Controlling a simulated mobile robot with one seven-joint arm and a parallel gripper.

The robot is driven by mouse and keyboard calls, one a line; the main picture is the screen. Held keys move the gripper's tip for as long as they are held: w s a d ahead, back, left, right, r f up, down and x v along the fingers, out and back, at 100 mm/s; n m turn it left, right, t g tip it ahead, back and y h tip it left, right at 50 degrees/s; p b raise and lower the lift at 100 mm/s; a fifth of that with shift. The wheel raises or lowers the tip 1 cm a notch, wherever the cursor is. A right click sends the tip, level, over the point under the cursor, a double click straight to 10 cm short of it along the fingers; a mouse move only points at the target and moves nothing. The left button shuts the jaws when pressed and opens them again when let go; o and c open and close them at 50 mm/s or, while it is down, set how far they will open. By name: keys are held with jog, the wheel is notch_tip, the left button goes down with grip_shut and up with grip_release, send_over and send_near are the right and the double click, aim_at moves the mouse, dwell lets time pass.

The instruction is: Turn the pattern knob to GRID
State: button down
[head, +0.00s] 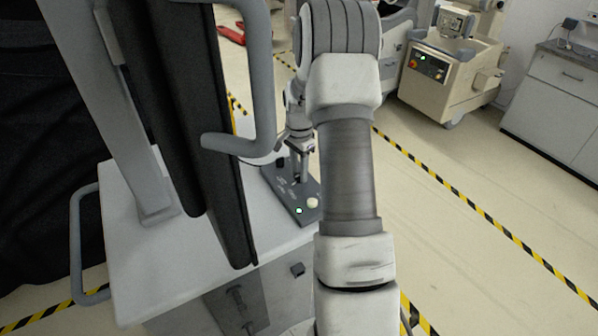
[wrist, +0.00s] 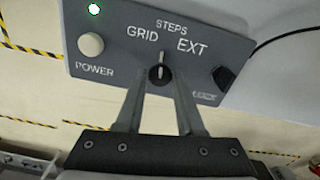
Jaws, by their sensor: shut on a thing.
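The pattern knob (wrist: 160,72) is a small dark knob on a grey control panel (wrist: 120,45) in the wrist view. The labels GRID, STEPS and EXT arc above it. Its pale pointer line stands nearly straight up, toward STEPS, with GRID to its upper left. My gripper (wrist: 161,80) has a finger on each side of the knob and is shut on it. In the head view the panel (head: 304,213) lies on the cart top, and my gripper (head: 299,176) comes down onto it from above; the knob is hard to make out there.
A black part (wrist: 223,77) and a cable are at the right. In the head view a dark cover (head: 190,110) and a grey handle (head: 262,90) stand close left of my arm.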

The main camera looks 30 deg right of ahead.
aim_at(299, 176)
jog(key=n+b, duration=0.1)
jog(key=n, duration=0.2)
jog(key=shift+r+n+b, duration=0.1)
jog(key=shift+n+b, duration=0.25)
jog(key=shift+n, duration=1.65)
jog(key=c, duration=0.5)
grip_release()
jog(key=shift+c, duration=0.2)
notch_tip(299, 176, up, 17)
jog(key=shift+r, duration=0.2)
jog(key=shift+s, duration=0.1)
